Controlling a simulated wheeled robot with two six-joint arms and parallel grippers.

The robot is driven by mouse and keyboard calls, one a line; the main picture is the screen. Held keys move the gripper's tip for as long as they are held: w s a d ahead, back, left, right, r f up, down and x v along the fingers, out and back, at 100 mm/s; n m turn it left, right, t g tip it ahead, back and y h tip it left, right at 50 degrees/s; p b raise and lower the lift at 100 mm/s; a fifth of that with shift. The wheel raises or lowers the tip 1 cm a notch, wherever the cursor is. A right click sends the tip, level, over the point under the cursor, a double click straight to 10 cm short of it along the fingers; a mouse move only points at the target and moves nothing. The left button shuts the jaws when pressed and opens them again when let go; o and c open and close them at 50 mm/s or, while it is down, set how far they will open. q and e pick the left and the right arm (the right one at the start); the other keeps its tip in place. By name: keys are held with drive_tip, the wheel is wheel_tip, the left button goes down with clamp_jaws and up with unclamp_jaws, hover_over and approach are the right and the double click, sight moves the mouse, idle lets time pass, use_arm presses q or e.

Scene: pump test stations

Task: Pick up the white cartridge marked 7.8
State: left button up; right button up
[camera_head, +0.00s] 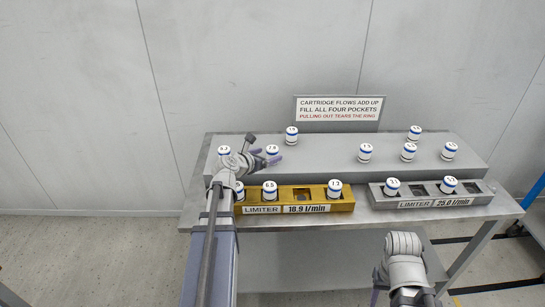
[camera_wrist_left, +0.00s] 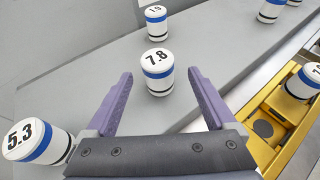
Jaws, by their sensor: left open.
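The white cartridge marked 7.8 (camera_wrist_left: 158,72) has a blue band and stands upright on the grey shelf. In the left wrist view it is just ahead of and between the two purple fingers of my left gripper (camera_wrist_left: 160,80), with no visible contact. In the head view the cartridge (camera_head: 272,150) shows just beyond the fingers, its lower part partly hidden. My left gripper (camera_head: 264,156) is open and empty. My right arm's wrist (camera_head: 404,246) is low at the front right; its fingers are mostly out of sight.
Cartridge 5.3 (camera_wrist_left: 36,142) stands close on the left; another (camera_wrist_left: 156,22) stands behind 7.8. Several more stand along the shelf (camera_head: 325,152) to the right. A yellow limiter block (camera_head: 320,206) and a grey one (camera_head: 430,202) lie in front, each holding cartridges and showing empty pockets.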

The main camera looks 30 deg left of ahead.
sight(269, 155)
use_arm(q)
drive_tip(key=b+x, duration=0.1)
drive_tip(key=x, duration=0.1)
drive_tip(key=b+x, duration=0.1)
drive_tip(key=x, duration=0.1)
drive_tip(key=shift+s+a+f, duration=0.15)
drive_tip(key=shift+f, duration=0.25)
drive_tip(key=shift+w, duration=0.45)
drive_tip(key=shift+s, duration=0.1)
clamp_jaws()
